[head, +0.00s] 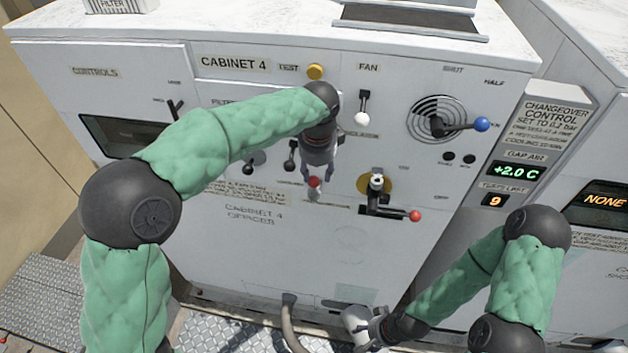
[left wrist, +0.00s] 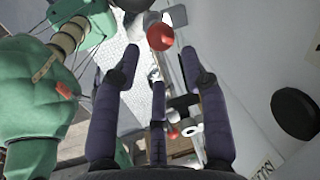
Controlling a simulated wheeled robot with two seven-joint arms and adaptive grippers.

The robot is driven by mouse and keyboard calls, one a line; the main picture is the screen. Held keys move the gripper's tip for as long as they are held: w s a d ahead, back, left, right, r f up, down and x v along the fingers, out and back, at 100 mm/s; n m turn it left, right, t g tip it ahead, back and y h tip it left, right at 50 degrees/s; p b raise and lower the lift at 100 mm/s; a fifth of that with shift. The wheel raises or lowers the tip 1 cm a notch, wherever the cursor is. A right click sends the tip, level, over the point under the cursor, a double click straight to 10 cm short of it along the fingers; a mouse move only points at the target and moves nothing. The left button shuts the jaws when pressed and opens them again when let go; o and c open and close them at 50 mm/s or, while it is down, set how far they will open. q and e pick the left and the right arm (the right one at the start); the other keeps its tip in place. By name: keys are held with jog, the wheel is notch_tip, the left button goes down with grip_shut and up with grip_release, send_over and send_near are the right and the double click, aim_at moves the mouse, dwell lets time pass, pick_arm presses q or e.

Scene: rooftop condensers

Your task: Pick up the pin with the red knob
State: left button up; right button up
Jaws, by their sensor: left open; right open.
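The pin's shaft is not clearly visible. My right gripper (head: 360,325) is open and empty, low near the cabinet's foot.
Right of the pin is a valve lever with a red end (head: 415,216) on a brass disc. Above are a white-ended fan lever (head: 362,117), a yellow button (head: 316,71) and a blue-ended lever (head: 481,124). A hose (head: 290,318) runs at the cabinet's foot.

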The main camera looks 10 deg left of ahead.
aim_at(315, 179)
pick_arm(q)
jog(key=shift+w+f, duration=0.15)
jog(key=shift+f, duration=0.6)
jog(key=f, duration=0.1)
jog(key=f+p, duration=0.1)
jog(key=f, duration=0.1)
jog(key=w+f, duration=0.1)
jog(key=shift+a+f+p, duration=0.2)
jog(key=shift+a+p, duration=0.1)
jog(key=shift+a, duration=0.1)
jog(key=shift+w+f, duration=0.1)
jog(key=shift+f, duration=0.3)
grip_shut()
